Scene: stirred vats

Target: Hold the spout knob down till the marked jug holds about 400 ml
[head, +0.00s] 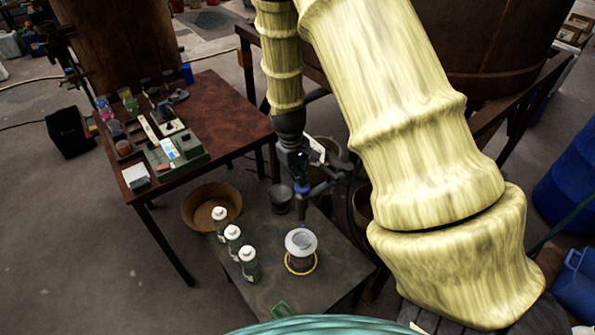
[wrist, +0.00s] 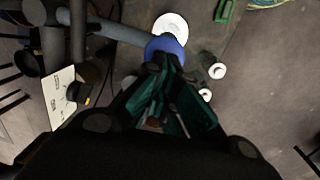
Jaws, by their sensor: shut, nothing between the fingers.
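The jug (head: 301,262) stands on the low dark table inside a yellow ring (head: 290,268), its pale round top showing. In the wrist view a white round shape (wrist: 172,24), likely the jug top, is partly hidden by the spout pipe. The blue spout knob (wrist: 166,46) is right at my fingertips; it also shows in the head view (head: 302,188). My gripper (wrist: 164,62) is shut and empty, its tips overlapping the knob's edge in the picture. I cannot tell whether they press it. The jug's liquid level is not readable.
Three white-capped bottles (head: 233,236) stand left of the jug. A wide brown bowl (head: 205,207) and a dark cup (head: 280,198) are behind. A green card (head: 281,309) lies at the table's front. A cluttered brown table (head: 225,118) stands at the left.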

